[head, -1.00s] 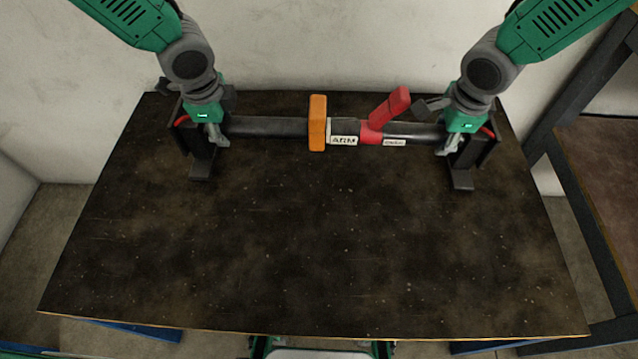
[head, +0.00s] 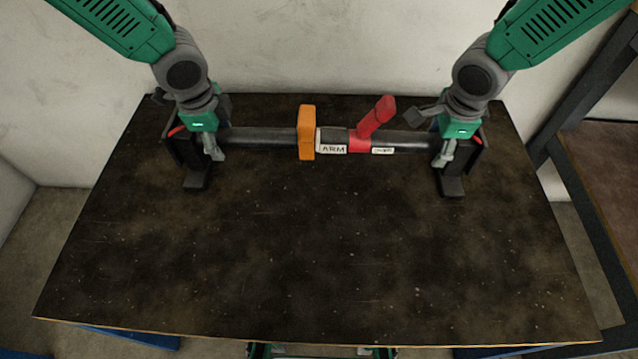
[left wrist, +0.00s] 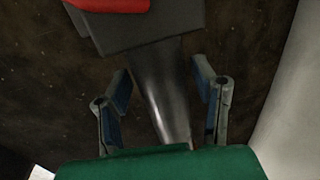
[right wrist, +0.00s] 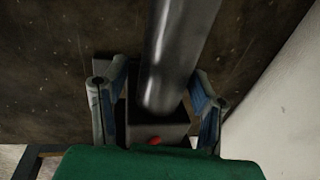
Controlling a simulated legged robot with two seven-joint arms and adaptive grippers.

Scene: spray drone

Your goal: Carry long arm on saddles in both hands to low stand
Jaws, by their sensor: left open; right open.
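The long arm is a dark tube (head: 260,138) with an orange block (head: 306,132), a red band and handle (head: 376,116), and white labels, one reading ARM. It lies level across two black saddles, a left one (head: 194,180) and a right one (head: 453,186), near the table's back edge. My left gripper (head: 213,148) is open at the tube's left end; in the left wrist view the tube (left wrist: 165,95) runs between its fingers. My right gripper (head: 441,152) is open at the right end; in the right wrist view the tube (right wrist: 170,65) lies between its fingers.
The dark tabletop (head: 310,250) is bare in front of the saddles. A pale wall (head: 320,45) stands close behind. At the right is a dark-framed structure with a brown top (head: 600,165); I cannot tell if it is the low stand.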

